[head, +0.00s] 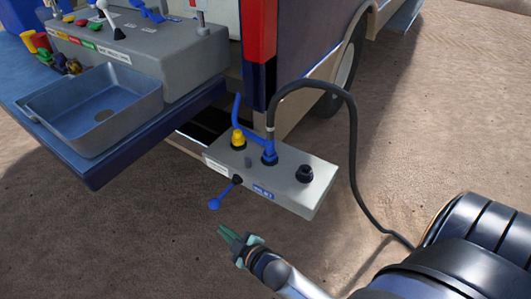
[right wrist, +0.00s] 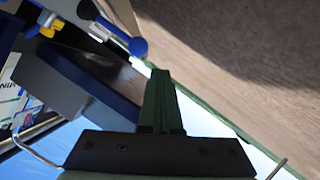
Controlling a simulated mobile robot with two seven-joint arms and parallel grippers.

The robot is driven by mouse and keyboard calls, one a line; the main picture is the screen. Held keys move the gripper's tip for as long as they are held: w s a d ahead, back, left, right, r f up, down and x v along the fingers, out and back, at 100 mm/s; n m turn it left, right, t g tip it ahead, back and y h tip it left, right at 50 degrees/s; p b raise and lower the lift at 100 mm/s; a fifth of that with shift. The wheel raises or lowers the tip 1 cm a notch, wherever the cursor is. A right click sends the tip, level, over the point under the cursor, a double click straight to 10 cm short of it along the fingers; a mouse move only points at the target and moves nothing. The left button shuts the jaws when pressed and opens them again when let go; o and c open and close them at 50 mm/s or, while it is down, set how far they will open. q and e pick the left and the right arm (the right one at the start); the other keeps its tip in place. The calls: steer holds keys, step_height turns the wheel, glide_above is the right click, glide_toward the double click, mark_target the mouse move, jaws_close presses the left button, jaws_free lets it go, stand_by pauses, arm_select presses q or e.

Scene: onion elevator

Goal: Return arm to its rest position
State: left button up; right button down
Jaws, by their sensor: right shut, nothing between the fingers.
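My right gripper (head: 225,232) is in the lower middle of the head view, with its arm coming in from the bottom right. Its green fingers are shut with nothing between them. They point up and left, just below the blue-knobbed lever (head: 215,203) on the grey control box (head: 315,190), with a visible gap between. In the right wrist view the shut fingers (right wrist: 157,100) stand in the middle, and the blue lever knob (right wrist: 138,46) shows above and left of them. My left gripper is not in view.
A blue ledge (head: 100,170) carries a grey tray (head: 50,108) and a larger lever panel (head: 160,60). A vehicle wheel (head: 345,75) stands behind. Open dirt ground lies at lower left and right.

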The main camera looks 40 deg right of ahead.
arm_select(q)
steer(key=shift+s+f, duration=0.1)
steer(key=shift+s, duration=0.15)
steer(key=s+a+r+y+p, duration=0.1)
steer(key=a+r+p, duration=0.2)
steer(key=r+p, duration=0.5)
steer(key=p, duration=0.4)
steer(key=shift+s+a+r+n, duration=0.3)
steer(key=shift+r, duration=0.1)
arm_select(e)
steer(key=s+r+m+g+y, duration=0.1)
steer(key=s+r+m+g, duration=0.3)
steer(key=s, duration=1.1)
step_height(320, 180, up, 3)
steer(key=shift+s+r+m, duration=0.2)
steer(key=shift+m, duration=0.8)
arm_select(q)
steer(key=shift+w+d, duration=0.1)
